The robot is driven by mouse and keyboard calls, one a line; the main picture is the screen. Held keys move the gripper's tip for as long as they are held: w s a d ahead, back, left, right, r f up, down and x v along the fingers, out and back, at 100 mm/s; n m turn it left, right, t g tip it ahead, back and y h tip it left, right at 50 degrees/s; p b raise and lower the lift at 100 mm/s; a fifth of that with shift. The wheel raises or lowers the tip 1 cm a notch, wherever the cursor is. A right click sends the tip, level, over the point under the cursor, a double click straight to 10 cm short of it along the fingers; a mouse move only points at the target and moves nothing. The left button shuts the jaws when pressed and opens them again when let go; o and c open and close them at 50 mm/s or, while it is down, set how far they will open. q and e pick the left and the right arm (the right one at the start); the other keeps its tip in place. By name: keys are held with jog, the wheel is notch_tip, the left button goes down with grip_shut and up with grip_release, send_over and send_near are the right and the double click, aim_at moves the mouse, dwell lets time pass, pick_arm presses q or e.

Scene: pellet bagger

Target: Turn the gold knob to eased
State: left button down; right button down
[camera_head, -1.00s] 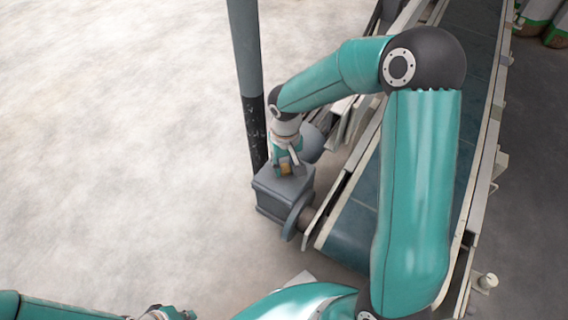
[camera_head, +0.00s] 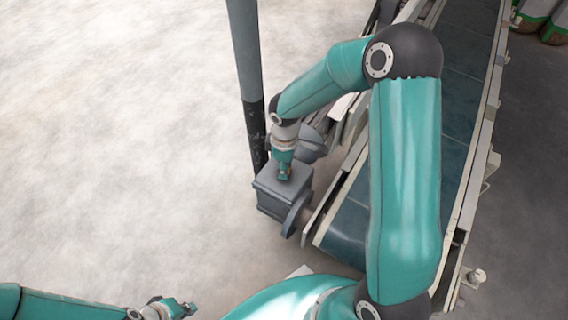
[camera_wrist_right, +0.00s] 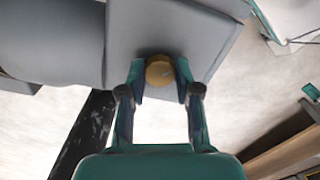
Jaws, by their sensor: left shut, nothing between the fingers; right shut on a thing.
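The gold knob (camera_wrist_right: 159,71) sits on the top face of a grey gearbox-like housing (camera_wrist_right: 215,45). In the right wrist view it lies between the two fingertips of my right gripper (camera_wrist_right: 160,80), which is shut on it. In the head view the right gripper (camera_head: 284,174) points down onto the top of the grey housing (camera_head: 272,195), and the knob is hidden there. No marking for eased is readable. My left gripper (camera_head: 183,307) is shut and empty at the bottom left of the head view, far from the knob.
A conveyor belt (camera_head: 345,228) with pale side rails runs up to the right of the housing. A grey post (camera_head: 246,60) with a dark scuffed lower part stands just behind it. The pale floor to the left is clear.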

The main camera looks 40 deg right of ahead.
jog(key=n+p, duration=0.3)
jog(key=n, duration=0.2)
jog(key=shift+a+n, duration=0.15)
jog(key=shift+n, duration=0.15)
jog(key=shift+s+f+n+p, duration=0.1)
jog(key=shift+n+p, duration=0.95)
jog(key=shift+n, duration=0.75)
jog(key=shift+a, duration=0.1)
jog(key=c, duration=0.8)
grip_release()
